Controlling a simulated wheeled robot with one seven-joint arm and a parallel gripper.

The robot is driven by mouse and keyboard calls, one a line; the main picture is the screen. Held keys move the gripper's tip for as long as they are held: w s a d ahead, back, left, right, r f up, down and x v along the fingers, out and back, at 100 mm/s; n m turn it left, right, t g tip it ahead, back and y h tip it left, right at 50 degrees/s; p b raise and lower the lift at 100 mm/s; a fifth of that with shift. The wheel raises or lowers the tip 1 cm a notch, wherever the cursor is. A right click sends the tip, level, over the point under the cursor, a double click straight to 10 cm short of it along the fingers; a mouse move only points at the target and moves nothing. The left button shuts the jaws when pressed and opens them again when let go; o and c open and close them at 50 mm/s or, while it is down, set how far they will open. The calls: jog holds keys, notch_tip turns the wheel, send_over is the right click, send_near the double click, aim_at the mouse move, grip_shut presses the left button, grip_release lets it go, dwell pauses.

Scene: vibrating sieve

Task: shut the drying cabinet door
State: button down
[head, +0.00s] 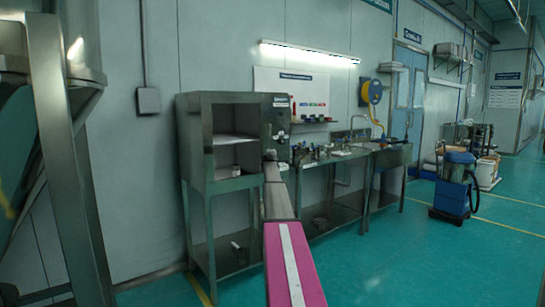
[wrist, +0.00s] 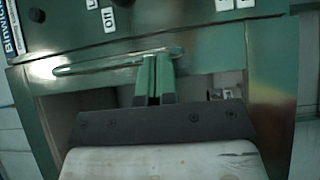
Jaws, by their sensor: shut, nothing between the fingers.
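The drying cabinet (head: 211,187) is a grey metal box on a legged stand against the wall in the head view. Its front stands open, with a shelf (head: 232,139) showing inside. I cannot clearly make out the door leaf. In the wrist view, the cabinet's control face (wrist: 165,22) lies across the top. A long, thin, bright bar-like outline (wrist: 90,68) crosses the metal strip below it. My gripper (wrist: 155,64) has its green fingers together at that strip, overlapping the outline; I cannot tell whether they touch it. In the head view, my arm hides part of the cabinet's right side.
A sink bench (head: 345,155) stands right of the cabinet, with small items on it. A blue vacuum (head: 455,185) stands farther right. A large metal frame (head: 65,160) fills the left foreground. The green floor (head: 395,255) is clear at front right.

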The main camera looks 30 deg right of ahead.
jog(key=s+d, duration=0.3)
jog(key=s, duration=0.7)
jog(key=shift+d, duration=0.4)
jog(key=s+a+f+m+g+y, duration=0.1)
jog(key=s+a+f+m+g, duration=0.1)
jog(key=s+a+f, duration=0.6)
jog(key=s+a+f+m+g+y, duration=0.2)
jog(key=s+a+f+m+g, duration=0.15)
jog(key=a+f, duration=0.75)
jog(key=s+a+f+m+g+y, duration=0.1)
jog(key=s+a+f+m+g, duration=0.1)
jog(key=s+a+f, duration=0.65)
jog(key=s+a+f+m+g+y, duration=0.1)
jog(key=s+a+f+g+y, duration=0.1)
jog(key=s+a+f, duration=0.3)
jog(key=s+a+f+m+g+y, duration=0.1)
jog(key=s+a+f, duration=0.4)
jog(key=s+a, duration=0.8)
jog(key=s+a+f+m+g+y, duration=0.2)
jog(key=s+a+f+g, duration=0.2)
jog(key=s+a, duration=0.5)
jog(key=s+f, duration=0.1)
jog(key=s, duration=0.2)
jog(key=shift+y, duration=0.4)
jog(key=shift+f+g, duration=0.1)
jog(key=shift+g, duration=0.15)
